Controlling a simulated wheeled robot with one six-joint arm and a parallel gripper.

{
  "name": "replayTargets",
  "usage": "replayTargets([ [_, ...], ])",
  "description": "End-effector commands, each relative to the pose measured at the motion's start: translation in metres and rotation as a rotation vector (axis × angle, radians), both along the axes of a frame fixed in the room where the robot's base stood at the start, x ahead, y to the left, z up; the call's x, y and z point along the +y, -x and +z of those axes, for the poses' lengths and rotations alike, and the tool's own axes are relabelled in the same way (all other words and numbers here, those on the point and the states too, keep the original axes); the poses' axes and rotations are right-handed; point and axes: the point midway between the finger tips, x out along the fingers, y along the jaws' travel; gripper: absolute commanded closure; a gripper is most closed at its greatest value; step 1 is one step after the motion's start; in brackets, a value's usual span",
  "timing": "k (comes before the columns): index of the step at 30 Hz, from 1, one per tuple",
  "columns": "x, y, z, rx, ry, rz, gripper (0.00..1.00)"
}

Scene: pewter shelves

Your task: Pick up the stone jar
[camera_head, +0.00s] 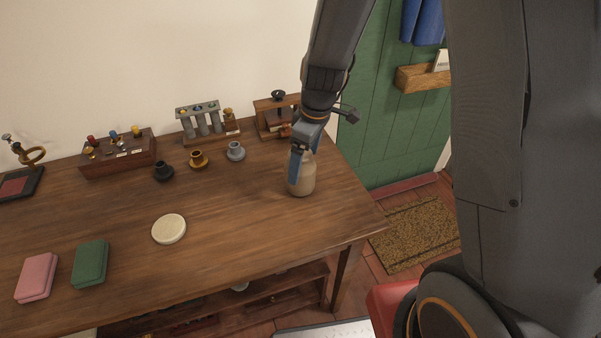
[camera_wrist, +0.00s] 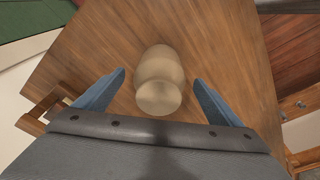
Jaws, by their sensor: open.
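The stone jar (camera_head: 303,178) is a beige, rounded jar standing upright on the right part of the wooden table. In the wrist view the jar (camera_wrist: 159,80) lies ahead, between the two blue fingers. My gripper (camera_head: 297,172) is at the jar in the head view, with one blue finger in front of it. In the wrist view my gripper (camera_wrist: 160,82) is open, with a gap between each finger and the jar. The far finger is hidden in the head view.
On the wooden table (camera_head: 230,220) are a round cream disc (camera_head: 169,229), green (camera_head: 90,263) and pink (camera_head: 37,277) boxes, and three small pots, the grey one (camera_head: 236,152) nearest the jar. A wooden stand (camera_head: 266,118) is behind the jar. The table's right edge is close.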

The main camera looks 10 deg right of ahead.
Motion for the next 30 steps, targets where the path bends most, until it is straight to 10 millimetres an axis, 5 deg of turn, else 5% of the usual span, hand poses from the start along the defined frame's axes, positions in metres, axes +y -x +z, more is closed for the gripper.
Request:
replayTargets([
  [19, 0.009, -0.005, -0.059, 0.002, 0.001, -0.004, 0.11],
  [30, 0.01, -0.007, -0.065, -0.001, 0.001, -0.003, 0.13],
])
